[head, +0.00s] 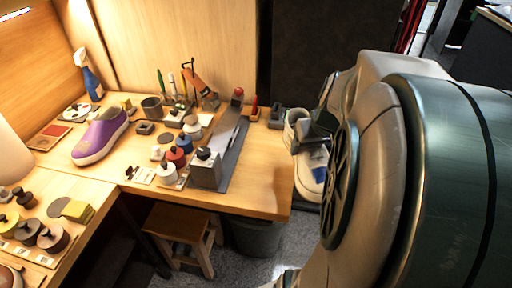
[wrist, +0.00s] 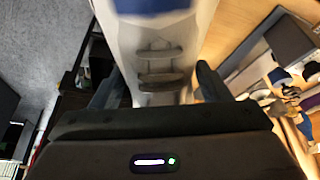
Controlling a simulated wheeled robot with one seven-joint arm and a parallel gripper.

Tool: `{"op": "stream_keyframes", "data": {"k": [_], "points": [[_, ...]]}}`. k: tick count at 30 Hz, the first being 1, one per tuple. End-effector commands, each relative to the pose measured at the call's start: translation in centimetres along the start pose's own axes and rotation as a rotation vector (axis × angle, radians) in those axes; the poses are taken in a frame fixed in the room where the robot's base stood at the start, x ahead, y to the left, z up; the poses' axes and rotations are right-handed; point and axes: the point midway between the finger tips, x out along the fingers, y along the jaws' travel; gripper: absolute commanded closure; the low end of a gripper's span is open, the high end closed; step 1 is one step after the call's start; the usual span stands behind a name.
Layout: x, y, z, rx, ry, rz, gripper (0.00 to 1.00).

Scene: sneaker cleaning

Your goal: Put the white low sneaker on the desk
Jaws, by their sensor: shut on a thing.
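The white low sneaker (head: 311,176), with a blue patch, hangs beside the right end of the wooden desk (head: 262,178) in the head view. My gripper (head: 306,140) is shut on it, and my arm hides part of both. In the wrist view the sneaker (wrist: 160,38) fills the space between the two dark fingers of my gripper (wrist: 158,88). The desk surface (wrist: 236,18) shows to the right of the sneaker there. The sneaker appears apart from the desk top, but its exact height is unclear.
A purple shoe (head: 100,136) sits on the desk's left part. Several jars, brushes and a grey block (head: 206,170) crowd its middle. The desk's right end is mostly bare. A wooden stool (head: 182,232) and a grey bin (head: 256,236) stand below.

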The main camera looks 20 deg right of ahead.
Motion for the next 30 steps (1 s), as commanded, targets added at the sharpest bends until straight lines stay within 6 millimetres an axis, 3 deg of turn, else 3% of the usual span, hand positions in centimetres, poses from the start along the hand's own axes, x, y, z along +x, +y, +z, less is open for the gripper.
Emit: {"op": "stream_keyframes", "data": {"k": [12,18,23,30], "points": [[7.0,-4.6,-4.3,-0.004,-0.004,-0.002,0.63],[9.3,-6.1,-5.8,-0.004,-0.001,-0.001,0.63],[10.2,-6.3,-6.0,-0.001,0.001,0.000,0.63],[13.2,-6.4,-4.8,-0.001,-0.001,0.000,0.63]]}}
